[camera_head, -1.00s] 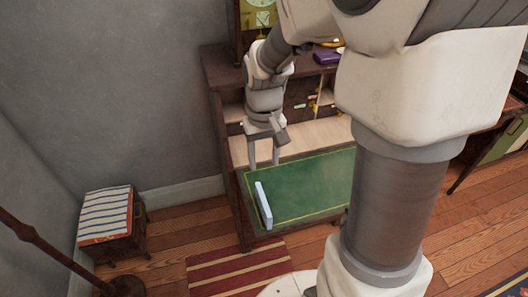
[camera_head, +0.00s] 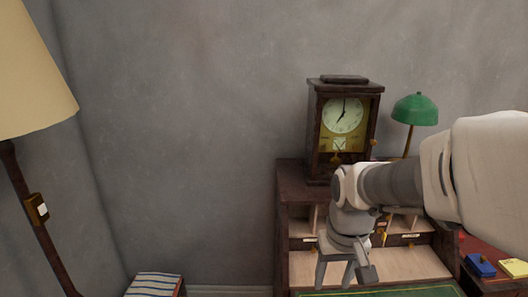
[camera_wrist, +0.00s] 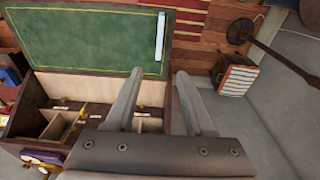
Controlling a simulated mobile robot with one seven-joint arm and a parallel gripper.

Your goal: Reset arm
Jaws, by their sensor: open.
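My gripper (camera_head: 334,272) is open and empty in front of the desk's cubbyholes, with its fingers pointing down. It also shows in the wrist view (camera_wrist: 155,100), its two fingers apart with nothing between them. The writing desk (camera_head: 297,203) stands against the grey wall. Its green writing surface (camera_wrist: 75,38) fills the upper left of the wrist view. A pale, narrow block (camera_wrist: 160,36) lies on that surface near its edge, apart from my fingers. In the head view only a strip of the green surface shows.
A dark clock (camera_head: 343,115) and a green lamp (camera_head: 415,109) stand on or behind the desk top, close to my arm. A floor lamp (camera_head: 30,75) is at the left.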

